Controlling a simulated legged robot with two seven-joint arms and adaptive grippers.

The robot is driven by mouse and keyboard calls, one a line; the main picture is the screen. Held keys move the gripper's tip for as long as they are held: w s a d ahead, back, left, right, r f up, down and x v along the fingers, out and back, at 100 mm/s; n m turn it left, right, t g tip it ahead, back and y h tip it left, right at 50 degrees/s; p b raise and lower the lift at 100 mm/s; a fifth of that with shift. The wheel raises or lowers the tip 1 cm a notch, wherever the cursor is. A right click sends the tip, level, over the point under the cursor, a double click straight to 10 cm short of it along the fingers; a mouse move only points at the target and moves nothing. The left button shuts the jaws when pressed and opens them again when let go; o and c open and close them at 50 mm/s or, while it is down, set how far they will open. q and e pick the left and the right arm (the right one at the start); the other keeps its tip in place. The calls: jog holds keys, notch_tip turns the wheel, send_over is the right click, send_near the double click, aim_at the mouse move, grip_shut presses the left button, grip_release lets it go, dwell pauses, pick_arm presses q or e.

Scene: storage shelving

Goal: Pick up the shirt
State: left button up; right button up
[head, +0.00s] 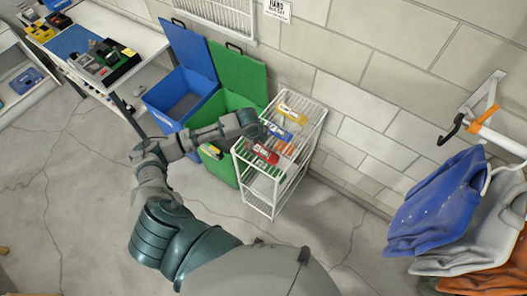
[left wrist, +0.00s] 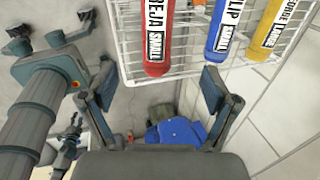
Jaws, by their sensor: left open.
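My left gripper (head: 262,130) is open and empty at the white wire rack, beside its top shelf. In the left wrist view its two fingers (left wrist: 157,78) stand apart, with the near end of a red rolled item (left wrist: 157,60) between and beyond them. That red item (head: 265,154) lies on the rack with a blue one (head: 279,133) and a yellow one (head: 293,113); their labels show size words. A blue shirt (head: 437,205) hangs on the wall hook at right, with a grey shirt (head: 480,245) beside it. I do not see my right gripper clearly.
The white wire rack (head: 272,190) stands against the block wall. A green bin (head: 240,80) and a blue bin (head: 187,50) with raised lids stand left of it. A work table (head: 140,42) is at upper left. An orange-brown shirt (head: 505,270) hangs at lower right. The floor is mostly clear.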

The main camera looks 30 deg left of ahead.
aim_at(261, 149)
pick_arm(q)
jog(key=x, duration=0.5)
jog(key=shift+w+a+f, duration=0.1)
jog(key=shift+a+f, duration=0.1)
jog(key=shift+w+a+f, duration=0.1)
jog(key=shift+a+f, duration=0.1)
jog(key=shift+f, duration=0.35)
jog(key=x, duration=0.4)
jog(key=shift+f, duration=0.3)
jog(key=shift+w+f, duration=0.1)
jog(key=shift+f, duration=0.1)
pick_arm(e)
jog(key=shift+a+r, duration=0.2)
jog(key=shift+a, duration=0.15)
pick_arm(q)
jog(key=shift+c, duration=0.9)
jog(key=shift+a, duration=0.1)
jog(key=c, duration=1.2)
pick_arm(e)
jog(key=shift+d, duration=0.1)
